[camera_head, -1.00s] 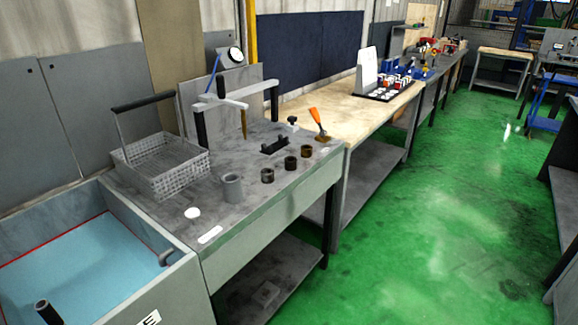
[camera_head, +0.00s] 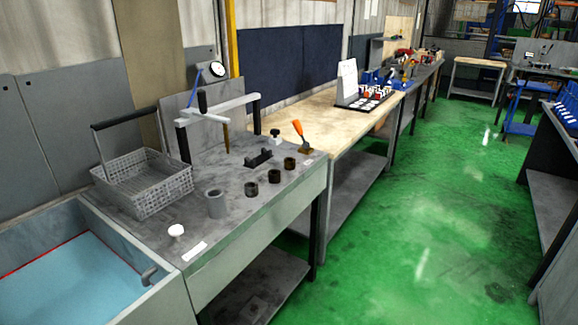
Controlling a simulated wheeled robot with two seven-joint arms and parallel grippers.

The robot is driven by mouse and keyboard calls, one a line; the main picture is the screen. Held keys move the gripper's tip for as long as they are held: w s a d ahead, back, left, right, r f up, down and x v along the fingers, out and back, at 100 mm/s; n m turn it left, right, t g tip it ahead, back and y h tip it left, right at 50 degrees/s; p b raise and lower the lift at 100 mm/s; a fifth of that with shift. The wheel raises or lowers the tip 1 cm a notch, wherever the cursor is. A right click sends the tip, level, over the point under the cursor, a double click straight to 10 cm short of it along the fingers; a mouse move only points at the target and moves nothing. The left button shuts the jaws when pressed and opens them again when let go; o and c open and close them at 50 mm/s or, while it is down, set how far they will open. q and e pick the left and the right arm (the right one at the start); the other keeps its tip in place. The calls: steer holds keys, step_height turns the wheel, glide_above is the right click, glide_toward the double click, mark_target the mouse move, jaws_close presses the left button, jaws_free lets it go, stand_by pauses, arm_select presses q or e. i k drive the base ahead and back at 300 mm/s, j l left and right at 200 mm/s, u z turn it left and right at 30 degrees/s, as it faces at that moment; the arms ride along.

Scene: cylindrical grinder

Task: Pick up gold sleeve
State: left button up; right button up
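Three short dark sleeves stand in a slanting row on the grey bench top (camera_head: 215,232). The nearest sleeve (camera_head: 251,189) and the middle sleeve (camera_head: 274,176) look dark brown to black. The farthest sleeve (camera_head: 290,163) looks slightly more brown. None is clearly gold at this distance, so I cannot tell surely which is the gold sleeve. Neither of my grippers is in view.
A wire basket (camera_head: 145,183) and a blue-bottomed tank (camera_head: 75,270) are at the left. A measuring frame (camera_head: 235,103), black cradle (camera_head: 258,158), orange-handled tool (camera_head: 299,132) and white knob (camera_head: 176,231) are on the bench. Green floor (camera_head: 420,220) is clear at right.

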mark_target(290, 163)
steer(key=i+l, duration=0.2)
steer(key=l, duration=0.2)
steer(key=i+l, duration=0.45)
steer(key=l, duration=0.3)
steer(key=i+l, duration=0.25)
steer(key=l+u, duration=0.05)
steer(key=l, duration=0.05)
